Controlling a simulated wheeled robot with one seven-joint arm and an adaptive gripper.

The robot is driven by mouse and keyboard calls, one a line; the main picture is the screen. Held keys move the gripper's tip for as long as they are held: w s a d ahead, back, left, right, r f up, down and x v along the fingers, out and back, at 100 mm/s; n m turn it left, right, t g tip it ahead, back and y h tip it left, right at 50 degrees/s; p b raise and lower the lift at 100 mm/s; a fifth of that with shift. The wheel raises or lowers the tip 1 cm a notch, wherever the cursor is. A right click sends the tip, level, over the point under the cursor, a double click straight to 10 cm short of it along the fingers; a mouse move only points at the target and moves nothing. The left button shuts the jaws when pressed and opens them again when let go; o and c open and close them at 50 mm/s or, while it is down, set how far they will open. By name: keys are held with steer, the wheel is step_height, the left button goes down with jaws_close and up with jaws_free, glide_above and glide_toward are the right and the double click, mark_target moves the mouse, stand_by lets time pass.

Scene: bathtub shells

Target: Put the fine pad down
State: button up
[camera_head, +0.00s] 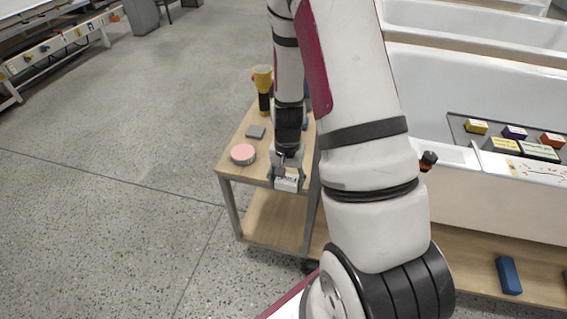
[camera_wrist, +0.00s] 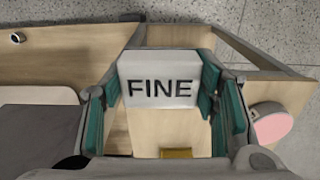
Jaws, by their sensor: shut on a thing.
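The fine pad (camera_wrist: 160,82) is a pale block with the word FINE in dark letters, facing the wrist camera. My gripper (camera_wrist: 162,100) is shut on it, with a teal-padded finger on each side. In the head view the fine pad (camera_head: 286,184) shows as a small white block under my gripper (camera_head: 287,172), at the front edge of the small wooden-topped cart (camera_head: 238,168). I cannot tell whether the pad touches the cart top or is held just above it.
A pink-topped round tin (camera_head: 243,154), a small grey block (camera_head: 256,132) and a yellow-black torch (camera_head: 263,88) stand on the cart. White bathtub shells (camera_head: 470,95) stand at the right, with a dark tray of coloured blocks (camera_head: 476,127). A blue block (camera_head: 508,275) lies on the low wooden platform.

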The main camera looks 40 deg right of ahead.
steer(key=w+d, duration=0.2)
steer(key=w, duration=0.1)
steer(key=w+d, duration=0.2)
steer(key=w, duration=0.1)
steer(key=w+d+f, duration=0.1)
steer(key=w+d, duration=0.2)
steer(key=shift+w+f, duration=0.1)
steer(key=shift+w, duration=0.3)
steer(key=shift+f, duration=1.7)
steer(key=shift+f, duration=0.1)
steer(key=shift+f+b, duration=0.1)
steer(key=shift+b, duration=0.25)
steer(key=o, duration=1.1)
